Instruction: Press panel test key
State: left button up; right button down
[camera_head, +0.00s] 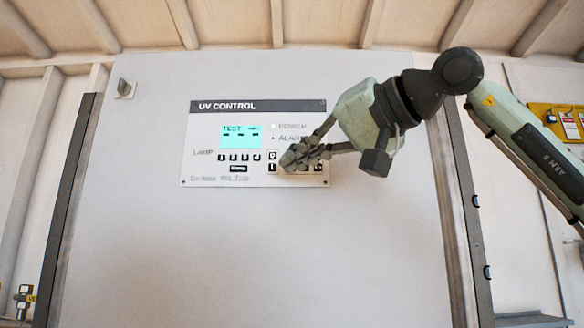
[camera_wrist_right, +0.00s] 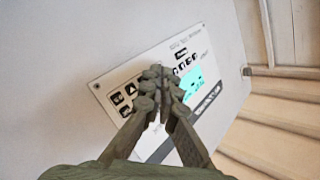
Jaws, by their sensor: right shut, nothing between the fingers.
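The UV CONTROL panel (camera_head: 215,165) is mounted on a grey cabinet door and has a lit cyan screen (camera_head: 240,135) reading "TEST". Small keys (camera_head: 238,157) sit in a row under the screen, with a wide dark key (camera_head: 238,169) below them. My right gripper (camera_head: 290,158) is shut and empty, its fingertips at the key group on the panel's right side, hiding some of those keys. In the wrist view the shut fingertips (camera_wrist_right: 155,75) lie over the panel (camera_wrist_right: 104,88); I cannot tell whether they touch it. My left gripper is not in view.
The grey door (camera_head: 240,250) is flat and clear below the panel. A small latch (camera_head: 124,89) sits at its upper left. Dark vertical posts (camera_head: 75,200) frame it. Yellow tags (camera_head: 570,124) hang at the far right, and a valve (camera_head: 25,298) is at the lower left.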

jog(key=s+b, duration=0.1)
jog(key=s, duration=0.3)
jog(key=shift+s, duration=0.35)
dwell(0.7)
